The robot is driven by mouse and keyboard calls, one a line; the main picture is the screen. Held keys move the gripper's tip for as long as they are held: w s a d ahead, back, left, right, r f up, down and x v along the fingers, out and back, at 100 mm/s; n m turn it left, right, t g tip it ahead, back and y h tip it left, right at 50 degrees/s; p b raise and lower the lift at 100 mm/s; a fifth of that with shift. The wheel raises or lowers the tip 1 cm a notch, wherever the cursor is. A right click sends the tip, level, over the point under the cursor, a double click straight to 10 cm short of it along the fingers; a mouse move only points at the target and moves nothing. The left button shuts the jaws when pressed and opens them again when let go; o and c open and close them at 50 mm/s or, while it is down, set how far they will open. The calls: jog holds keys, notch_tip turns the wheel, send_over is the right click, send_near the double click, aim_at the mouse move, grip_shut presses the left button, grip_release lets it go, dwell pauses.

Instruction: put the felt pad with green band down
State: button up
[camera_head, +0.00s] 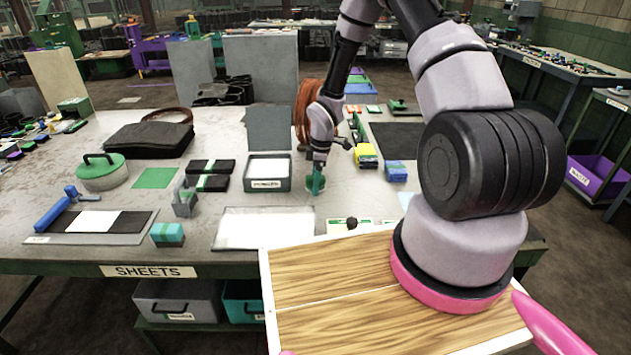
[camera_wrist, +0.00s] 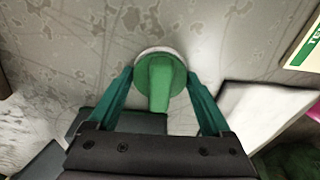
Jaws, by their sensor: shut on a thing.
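The felt pad with green band (camera_wrist: 160,80) shows in the wrist view as a green handle-like part with a round, pale-edged end. My gripper (camera_wrist: 160,74) has its two teal fingers on either side of it and is shut on it. In the head view my gripper (camera_head: 317,181) points down over the bench, with the green pad (camera_head: 316,186) low between its fingers. It is close to the bench top; I cannot tell whether it touches.
A grey labelled tray (camera_head: 267,185) stands just left of my gripper, and a white sheet (camera_head: 264,229) lies in front. Yellow (camera_head: 366,154) and blue (camera_head: 396,171) blocks stand to the right. A black mat (camera_head: 400,137) lies behind them. Bare bench shows around the pad.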

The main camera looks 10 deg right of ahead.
jog(key=o, duration=1.4)
jog(key=shift+f, duration=0.1)
jog(key=s+d+r+m+t+h, duration=0.1)
jog(key=s+d+r+m, duration=0.15)
jog(key=r, duration=0.95)
jog(key=s+d+r+m+t, duration=0.1)
jog(key=s+d+r+m, duration=0.2)
jog(key=r, duration=1)
jog(key=s+d+r+m+t+h, duration=0.1)
jog(key=s+r+m, duration=0.3)
jog(key=r, duration=0.8)
jog(key=s+r+m+t+y, duration=0.2)
jog(key=s+r+m+t, duration=0.2)
jog(key=s+r+m, duration=0.6)
jog(key=s+r, duration=0.2)
jog(key=s, duration=0.3)
jog(key=shift+s+a+r+y, duration=0.3)
jog(key=shift+s+a+r, duration=0.05)
